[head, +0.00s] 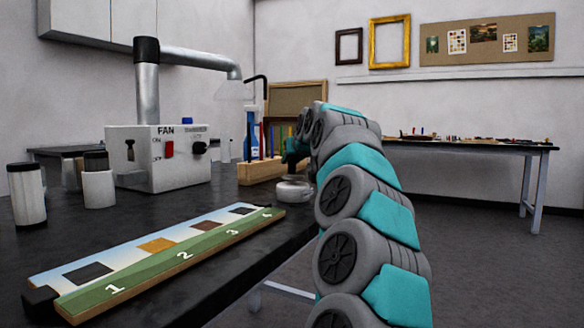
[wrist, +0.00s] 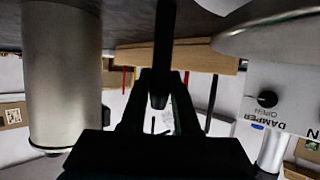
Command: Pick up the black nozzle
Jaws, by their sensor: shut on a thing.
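The black nozzle (wrist: 164,45) is a dark, slim piece that narrows to a blunt end in the wrist view, which looks upside down. My gripper (wrist: 160,84) is shut on it, with one dark finger on each side. In the head view my gripper (head: 292,160) is small and dark at the far end of my arm, beside the wooden rack, and is mostly hidden by the arm. I cannot make out the held nozzle there. Whether it touches the table is unclear.
A numbered painted board (head: 150,265) lies on the black table's front. Dark table is bare between them.

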